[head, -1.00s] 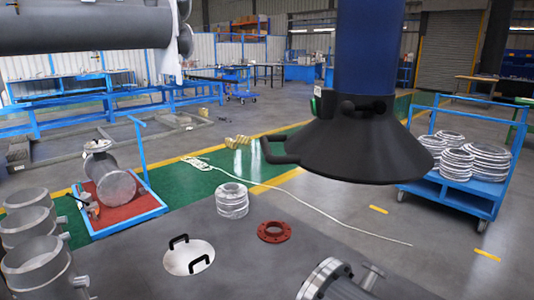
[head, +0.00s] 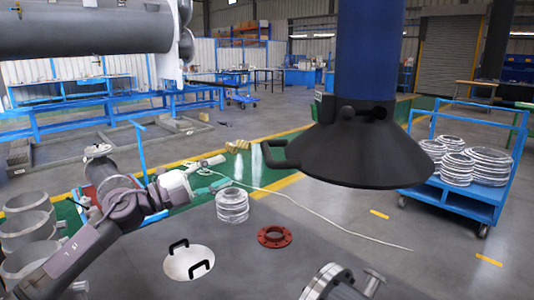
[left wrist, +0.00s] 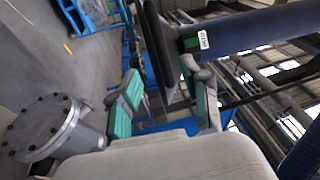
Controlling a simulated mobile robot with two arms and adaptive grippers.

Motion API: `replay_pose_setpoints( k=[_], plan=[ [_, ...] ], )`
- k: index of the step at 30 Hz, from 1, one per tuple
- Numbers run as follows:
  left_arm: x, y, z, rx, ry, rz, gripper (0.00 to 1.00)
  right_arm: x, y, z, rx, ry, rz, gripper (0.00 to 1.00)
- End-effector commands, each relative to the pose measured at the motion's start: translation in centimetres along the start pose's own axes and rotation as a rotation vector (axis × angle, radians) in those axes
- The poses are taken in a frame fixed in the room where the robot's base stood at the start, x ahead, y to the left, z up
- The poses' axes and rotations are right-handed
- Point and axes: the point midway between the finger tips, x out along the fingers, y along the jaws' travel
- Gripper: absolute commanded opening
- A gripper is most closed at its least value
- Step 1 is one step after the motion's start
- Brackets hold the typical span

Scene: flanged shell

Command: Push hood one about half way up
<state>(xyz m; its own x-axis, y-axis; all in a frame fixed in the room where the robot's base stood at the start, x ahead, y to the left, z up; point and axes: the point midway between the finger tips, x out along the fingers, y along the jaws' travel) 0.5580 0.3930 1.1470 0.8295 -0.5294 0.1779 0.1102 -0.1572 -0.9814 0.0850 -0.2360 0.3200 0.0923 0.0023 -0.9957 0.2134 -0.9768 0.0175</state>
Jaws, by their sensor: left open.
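The hood (head: 355,155) is a black cone hanging under a thick blue duct (head: 375,45), right of centre in the head view. A black bar handle (head: 277,155) sticks out from its left side. My left gripper (head: 224,172) is open and empty, left of the handle and apart from it. In the left wrist view, the open teal fingers (left wrist: 160,78) point toward the dark hood (left wrist: 160,50), which shows edge-on, with the blue duct (left wrist: 250,32) to its right. My right gripper is in neither view.
On the grey table below are a stack of metal rings (head: 232,206), a red flange (head: 274,236), a white disc with black handles (head: 189,263) and a steel flanged part (head: 326,283). A blue cart (head: 450,190) stands at right. A large grey pipe (head: 85,32) hangs at upper left.

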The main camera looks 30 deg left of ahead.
Motion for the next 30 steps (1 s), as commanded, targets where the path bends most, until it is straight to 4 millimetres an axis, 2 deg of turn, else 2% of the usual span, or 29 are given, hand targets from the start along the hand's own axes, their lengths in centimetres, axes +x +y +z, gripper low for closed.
replay_pose_setpoints(
  k=[8,21,25,30],
  plan=[
    [3.9,-0.6,0.0,-0.003,0.000,-0.008,0.47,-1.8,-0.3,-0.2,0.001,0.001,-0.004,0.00],
    [11.5,-0.3,-0.1,-0.005,0.000,-0.006,0.47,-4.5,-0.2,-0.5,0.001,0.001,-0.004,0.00],
    [12.7,-0.2,-0.1,-0.004,0.000,-0.004,0.47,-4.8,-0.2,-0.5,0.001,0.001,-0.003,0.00],
    [13.2,-0.1,-0.1,-0.003,-0.001,-0.003,0.47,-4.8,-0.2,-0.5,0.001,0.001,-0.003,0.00]
  ],
)
